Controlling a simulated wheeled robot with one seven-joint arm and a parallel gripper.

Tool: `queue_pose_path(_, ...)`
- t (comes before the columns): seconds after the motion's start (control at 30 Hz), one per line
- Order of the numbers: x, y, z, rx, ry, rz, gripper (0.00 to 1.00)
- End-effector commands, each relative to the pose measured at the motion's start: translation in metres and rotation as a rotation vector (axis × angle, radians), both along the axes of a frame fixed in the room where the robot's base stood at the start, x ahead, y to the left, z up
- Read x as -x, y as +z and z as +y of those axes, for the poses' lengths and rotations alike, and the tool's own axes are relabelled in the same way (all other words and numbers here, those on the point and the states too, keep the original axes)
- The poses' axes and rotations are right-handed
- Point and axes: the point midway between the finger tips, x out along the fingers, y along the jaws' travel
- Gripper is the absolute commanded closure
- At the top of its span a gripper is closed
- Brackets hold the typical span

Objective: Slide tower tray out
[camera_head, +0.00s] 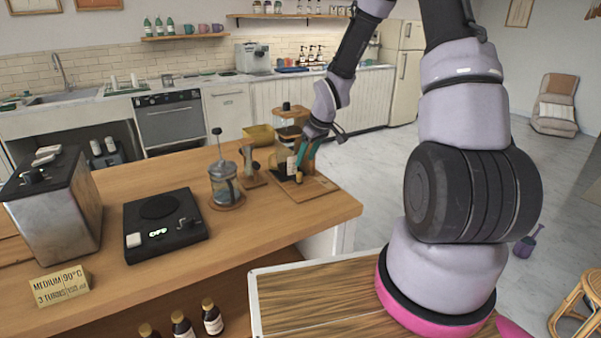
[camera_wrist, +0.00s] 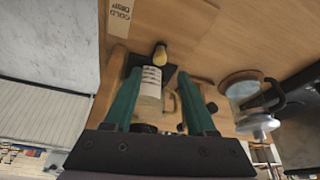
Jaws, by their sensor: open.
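The wooden drip tower (camera_head: 290,112) stands near the right end of the counter, with a glass vessel in it bearing a white label (camera_wrist: 152,76). A dark tray (camera_wrist: 185,77) lies under the vessel, with a small brass-coloured knob (camera_wrist: 160,54) at its edge; the knob also shows in the head view (camera_head: 299,177). My gripper (camera_head: 308,158) is at the tower's right side. In the wrist view its teal fingers (camera_wrist: 160,80) are apart, with the labelled vessel seen between them. The knob lies beyond the fingertips. Whether the fingers touch anything is unclear. Much of the tray is hidden.
A French press (camera_head: 224,187) stands left of the tower, and a black scale (camera_head: 165,224) farther left.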

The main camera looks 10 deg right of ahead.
Motion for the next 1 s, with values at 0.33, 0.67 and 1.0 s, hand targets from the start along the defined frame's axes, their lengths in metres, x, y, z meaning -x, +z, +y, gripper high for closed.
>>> queue_pose_path(0.33, -0.019, -0.055, 0.013, 0.000, -0.001, 0.002, 0.44)
queue_pose_path(0.67, -0.023, -0.066, 0.015, 0.000, -0.001, 0.000, 0.44)
queue_pose_path(1.0, -0.023, -0.066, 0.015, 0.000, -0.002, 0.000, 1.00)
